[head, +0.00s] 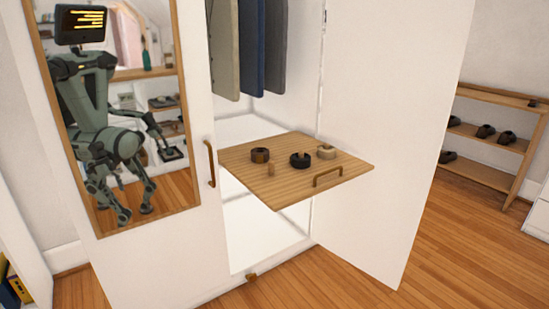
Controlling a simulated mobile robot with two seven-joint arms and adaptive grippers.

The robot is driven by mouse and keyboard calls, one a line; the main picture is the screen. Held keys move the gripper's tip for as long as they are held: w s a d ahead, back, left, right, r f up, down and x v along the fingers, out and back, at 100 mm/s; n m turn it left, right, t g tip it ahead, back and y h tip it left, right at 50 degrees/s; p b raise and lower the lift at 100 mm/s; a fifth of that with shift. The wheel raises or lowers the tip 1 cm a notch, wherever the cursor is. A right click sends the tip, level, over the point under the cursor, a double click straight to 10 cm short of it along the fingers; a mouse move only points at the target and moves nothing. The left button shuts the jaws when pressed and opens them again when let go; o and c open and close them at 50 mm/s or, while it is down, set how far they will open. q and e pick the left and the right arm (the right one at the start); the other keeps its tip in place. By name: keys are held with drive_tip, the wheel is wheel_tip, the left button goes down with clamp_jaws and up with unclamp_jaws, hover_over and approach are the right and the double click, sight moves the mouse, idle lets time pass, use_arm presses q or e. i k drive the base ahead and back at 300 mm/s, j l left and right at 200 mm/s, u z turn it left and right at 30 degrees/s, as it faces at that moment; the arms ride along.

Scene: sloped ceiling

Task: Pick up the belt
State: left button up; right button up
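Rolled-up items that look like belts lie on a pulled-out wooden board (290,191) in the open wardrobe. A dark brown roll (260,155) is at the left, a black roll (300,160) in the middle and a beige roll (326,152) at the right. A small light-brown upright piece (271,170) stands in front of the brown roll; I cannot tell what it is. Which roll the task means is not clear. Neither of my grippers shows directly; my body appears only as a reflection in the mirror.
A mirror (120,110) is on the left wardrobe door; the right door (390,130) stands open. Clothes (250,45) hang above. A shoe rack (490,140) is at the right. Floor (450,240) is clear.

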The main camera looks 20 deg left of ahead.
sight(258, 154)
drive_tip(key=i+u, duration=0.15)
drive_tip(key=u, duration=0.25)
drive_tip(key=i+l+u, duration=0.1)
drive_tip(key=u, duration=0.25)
drive_tip(key=i+l+u, duration=0.1)
drive_tip(key=u, duration=0.3)
drive_tip(key=i+l+u, duration=0.15)
drive_tip(key=l, duration=0.2)
drive_tip(key=i+l+u, duration=0.15)
drive_tip(key=l, duration=0.25)
drive_tip(key=i+l+u, duration=0.15)
drive_tip(key=l, duration=0.25)
